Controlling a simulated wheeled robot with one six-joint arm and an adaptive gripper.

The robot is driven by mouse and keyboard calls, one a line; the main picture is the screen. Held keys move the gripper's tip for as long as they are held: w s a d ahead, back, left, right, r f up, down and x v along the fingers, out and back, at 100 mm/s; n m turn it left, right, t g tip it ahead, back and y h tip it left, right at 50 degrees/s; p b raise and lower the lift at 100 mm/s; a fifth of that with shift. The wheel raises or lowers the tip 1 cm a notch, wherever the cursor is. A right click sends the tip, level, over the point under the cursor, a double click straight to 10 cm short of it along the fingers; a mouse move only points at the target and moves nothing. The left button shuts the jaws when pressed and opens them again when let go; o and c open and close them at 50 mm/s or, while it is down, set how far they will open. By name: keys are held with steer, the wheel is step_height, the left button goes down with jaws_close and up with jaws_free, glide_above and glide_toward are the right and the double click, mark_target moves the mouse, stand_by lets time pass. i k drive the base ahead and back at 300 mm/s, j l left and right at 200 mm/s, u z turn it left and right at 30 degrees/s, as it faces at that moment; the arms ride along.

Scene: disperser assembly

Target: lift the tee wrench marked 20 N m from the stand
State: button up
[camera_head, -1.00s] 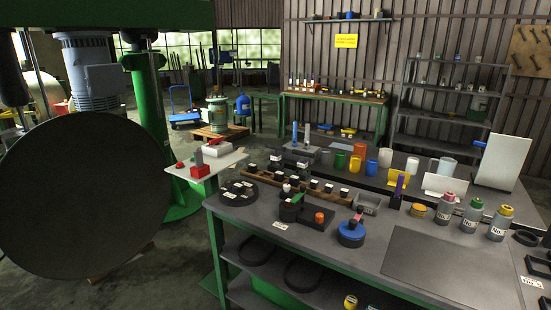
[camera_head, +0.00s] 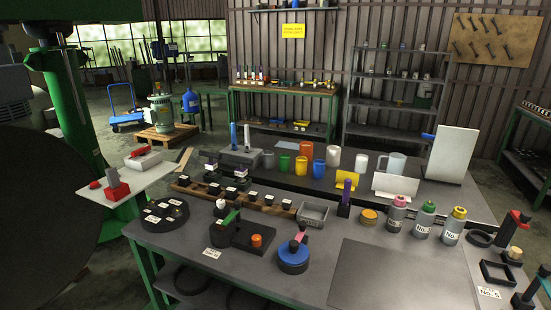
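My gripper is not in view.
The workbench (camera_head: 390,280) is crowded: labelled bottles (camera_head: 425,220), coloured cups (camera_head: 319,172), a wooden rack (camera_head: 232,197) and a blue round device (camera_head: 293,257). A large dark disc (camera_head: 50,210) fills the left. Open floor (camera_head: 490,190) shows behind the bench's right end.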

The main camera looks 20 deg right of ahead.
mark_target(211, 165)
steer(key=i+j+z, duration=0.4)
steer(key=j+z, duration=0.2)
steer(key=i+j+z, duration=0.15)
steer(key=j+z, duration=0.15)
steer(key=j, duration=0.15)
steer(key=j+z, duration=0.3)
steer(key=j, duration=0.15)
steer(key=i, duration=0.05)
